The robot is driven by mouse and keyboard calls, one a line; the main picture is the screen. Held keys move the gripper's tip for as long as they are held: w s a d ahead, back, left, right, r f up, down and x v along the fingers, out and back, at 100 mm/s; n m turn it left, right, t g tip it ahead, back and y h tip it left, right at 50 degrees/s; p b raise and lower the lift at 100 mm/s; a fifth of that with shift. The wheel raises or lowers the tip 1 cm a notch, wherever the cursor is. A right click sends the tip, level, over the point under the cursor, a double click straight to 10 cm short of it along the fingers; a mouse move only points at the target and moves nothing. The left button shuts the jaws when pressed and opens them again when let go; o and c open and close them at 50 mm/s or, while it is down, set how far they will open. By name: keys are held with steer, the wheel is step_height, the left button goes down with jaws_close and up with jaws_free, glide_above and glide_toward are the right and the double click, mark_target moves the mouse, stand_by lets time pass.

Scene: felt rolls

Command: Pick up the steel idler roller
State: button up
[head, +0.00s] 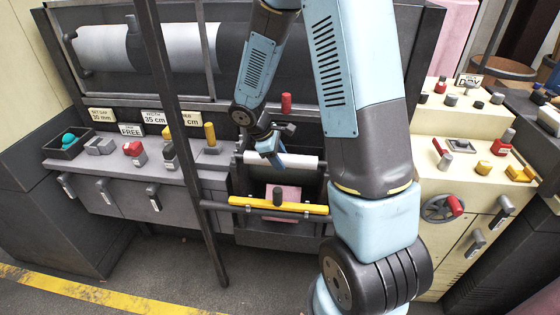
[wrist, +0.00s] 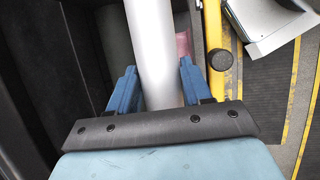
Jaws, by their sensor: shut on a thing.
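The steel idler roller (wrist: 152,35) is a smooth pale cylinder. In the wrist view it runs from the top edge down between the two blue fingers of my gripper (wrist: 156,80). My gripper is shut on it, with one finger on each side. In the head view the roller (head: 302,162) lies crosswise in the dark bay at the front of the machine. My gripper (head: 273,155) comes down on it from above, left of its middle. Whether the roller is clear of its supports cannot be told.
A yellow bar (head: 297,207) with a dark knob crosses in front of the bay, close to the roller. A pink block (head: 285,192) sits behind it. A dark upright post (head: 185,130) stands to the left. A cream control cabinet (head: 452,235) with a handwheel is at the right.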

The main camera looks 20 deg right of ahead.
mark_target(279, 155)
steer(key=shift+r, duration=0.1)
jaws_close()
steer(key=shift+r, duration=0.5)
step_height(279, 155, up, 2)
steer(key=shift+r, duration=0.15)
steer(key=s+r, duration=0.9)
steer(key=s, duration=0.5)
steer(key=shift+r, duration=0.3)
